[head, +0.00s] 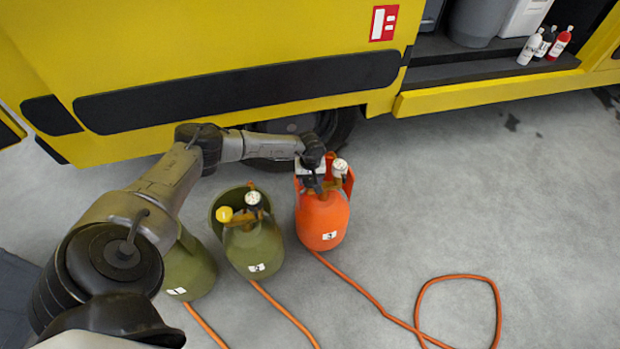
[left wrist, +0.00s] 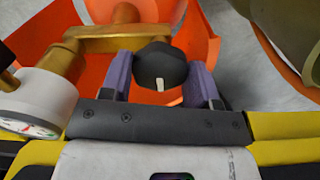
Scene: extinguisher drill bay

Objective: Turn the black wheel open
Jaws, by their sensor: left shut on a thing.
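The black wheel (left wrist: 160,62) is a dark knob with a white mark on its face, on the brass valve (left wrist: 110,40) of the orange cylinder (head: 322,220). In the left wrist view the purple fingers of my left gripper (left wrist: 159,84) are on either side of the wheel and shut on it. The white mark lies on the side facing the gripper's palm. In the head view my left gripper (head: 313,184) is at the top of the orange cylinder and hides the wheel. A round gauge (head: 340,167) stands beside it. My right gripper is in neither view.
An olive cylinder with a yellow wheel (head: 224,214) stands just left of the orange one. Another olive cylinder (head: 188,265) is partly behind my left arm. Orange hoses (head: 370,298) lie on the floor. The yellow vehicle (head: 240,50) is close behind.

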